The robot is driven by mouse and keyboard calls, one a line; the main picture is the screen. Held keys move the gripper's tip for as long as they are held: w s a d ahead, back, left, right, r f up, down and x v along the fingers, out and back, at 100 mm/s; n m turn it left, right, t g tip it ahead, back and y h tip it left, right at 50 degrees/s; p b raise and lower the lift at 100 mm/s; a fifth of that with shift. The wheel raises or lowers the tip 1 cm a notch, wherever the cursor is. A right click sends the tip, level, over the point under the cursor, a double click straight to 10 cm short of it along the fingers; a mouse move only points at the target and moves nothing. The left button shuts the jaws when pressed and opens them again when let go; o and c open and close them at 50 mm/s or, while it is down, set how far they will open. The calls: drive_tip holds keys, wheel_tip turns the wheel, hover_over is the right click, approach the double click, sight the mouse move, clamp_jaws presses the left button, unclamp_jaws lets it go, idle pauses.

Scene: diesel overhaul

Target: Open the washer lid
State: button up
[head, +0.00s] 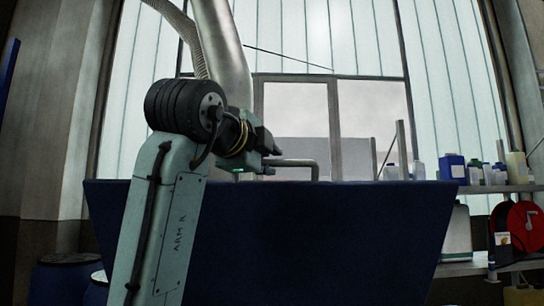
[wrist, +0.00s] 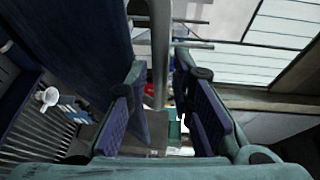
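The washer lid (head: 320,240) is a wide dark blue panel across the middle of the head view. A grey bar handle (head: 295,163) stands up from its top edge. My gripper (head: 268,149) is at the handle's left end. In the wrist view the lid (wrist: 85,45) fills the upper left, and the handle bar (wrist: 160,45) runs down between the two finger pads of my gripper (wrist: 168,95). The fingers are apart, with a gap visible on each side of the bar, so no grip on it shows. The lid's lower edge and hinge are hidden.
A shelf (head: 500,188) with several bottles and a blue canister (head: 452,168) stands at the right, near a red reel (head: 517,228). Blue drums (head: 66,280) stand at the lower left. A ribbed duct (head: 190,30) hangs above. Windows lie behind.

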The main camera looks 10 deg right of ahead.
drive_tip(key=shift+p+x, duration=0.3)
drive_tip(key=shift+x, duration=1.15)
drive_tip(key=shift+c, duration=0.2)
clamp_jaws()
